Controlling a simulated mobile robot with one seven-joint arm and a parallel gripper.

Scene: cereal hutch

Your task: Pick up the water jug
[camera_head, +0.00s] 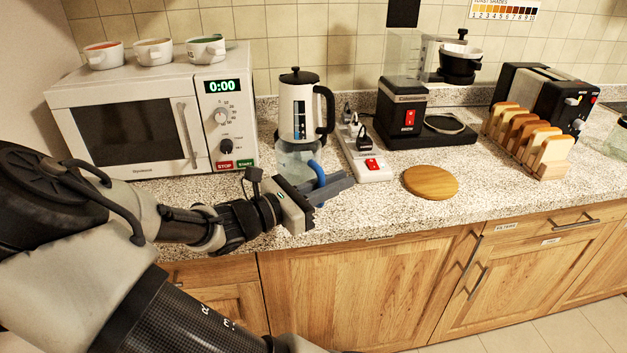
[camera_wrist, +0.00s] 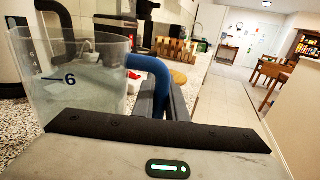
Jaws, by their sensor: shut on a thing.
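The water jug (camera_head: 296,157) is a clear container with a blue handle (camera_head: 318,172). It stands on the speckled counter in front of the white kettle-like pot, partly hidden by my gripper. In the wrist view the jug (camera_wrist: 75,75) shows at the left with a "6" mark, and its blue handle (camera_wrist: 153,78) passes down between my fingers. My gripper (camera_head: 325,188) is shut on the handle at the front of the counter. I cannot tell whether the jug's base touches the counter.
A microwave (camera_head: 150,115) with several cups on top is at the left. Behind the jug stands a white pot with a black handle (camera_head: 305,112). A power strip (camera_head: 368,160), a wooden disc (camera_head: 430,182), a coffee maker (camera_head: 405,110) and a toast rack (camera_head: 530,140) are to the right.

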